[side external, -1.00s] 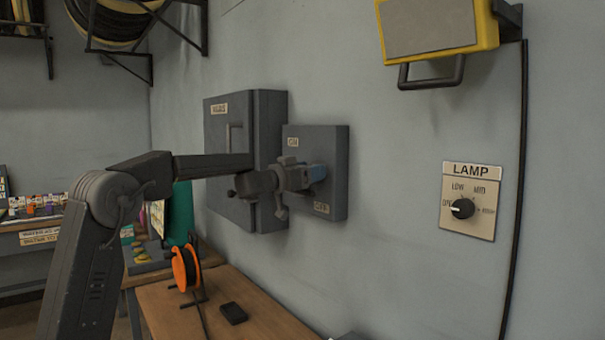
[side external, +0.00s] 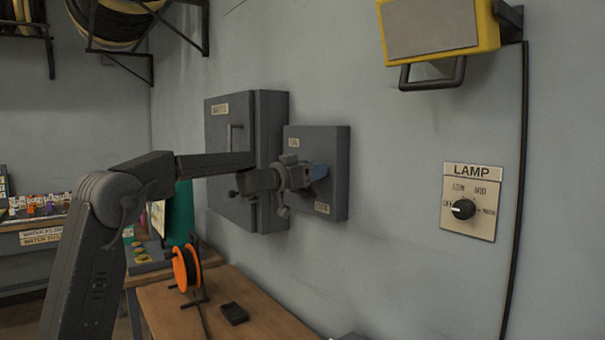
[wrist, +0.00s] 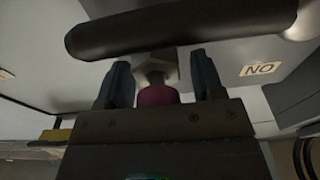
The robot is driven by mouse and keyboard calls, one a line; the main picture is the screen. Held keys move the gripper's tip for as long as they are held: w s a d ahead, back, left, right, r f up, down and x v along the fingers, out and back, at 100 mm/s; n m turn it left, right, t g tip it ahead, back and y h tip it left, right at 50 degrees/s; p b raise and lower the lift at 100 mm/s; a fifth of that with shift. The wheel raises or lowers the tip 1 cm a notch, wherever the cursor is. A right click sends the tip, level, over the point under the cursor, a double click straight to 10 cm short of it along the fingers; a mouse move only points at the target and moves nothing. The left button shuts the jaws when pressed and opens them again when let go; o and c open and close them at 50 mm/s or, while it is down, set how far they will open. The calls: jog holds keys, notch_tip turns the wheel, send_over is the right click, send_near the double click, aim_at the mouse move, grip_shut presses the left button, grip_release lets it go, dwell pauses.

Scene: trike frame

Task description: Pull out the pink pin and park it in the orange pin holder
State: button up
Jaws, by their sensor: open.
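In the side external view my gripper (side external: 319,171) is at the front of the grey wall box with an ON label (side external: 333,195). In the wrist view the two blue fingers of my gripper (wrist: 160,62) stand apart. A dark pinkish-red round part (wrist: 157,95), which looks like the pink pin, shows between them. A grey nut-like fitting (wrist: 157,66) is just beyond it. The fingers flank the pinkish part; I cannot tell whether they touch it. The pin is hidden in the side external view. I cannot make out an orange pin holder.
A dark thick bar (wrist: 180,28) crosses close above the fingers in the wrist view. A larger grey cabinet (side external: 272,160) adjoins the box on the left. An orange cable reel (side external: 186,268) and a small black object (side external: 234,314) are on the wooden bench (side external: 260,325) below.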

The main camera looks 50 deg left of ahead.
jog(key=shift+w+d+f, duration=0.2)
jog(key=shift+w+d, duration=0.1)
jog(key=shift+d, duration=0.05)
jog(key=c, duration=1.1)
jog(key=o, duration=1.5)
jog(key=shift+o, duration=0.2)
jog(key=shift+s, duration=0.1)
jog(key=s+f, duration=0.1)
jog(key=s, duration=1.3)
jog(key=shift+a, duration=0.25)
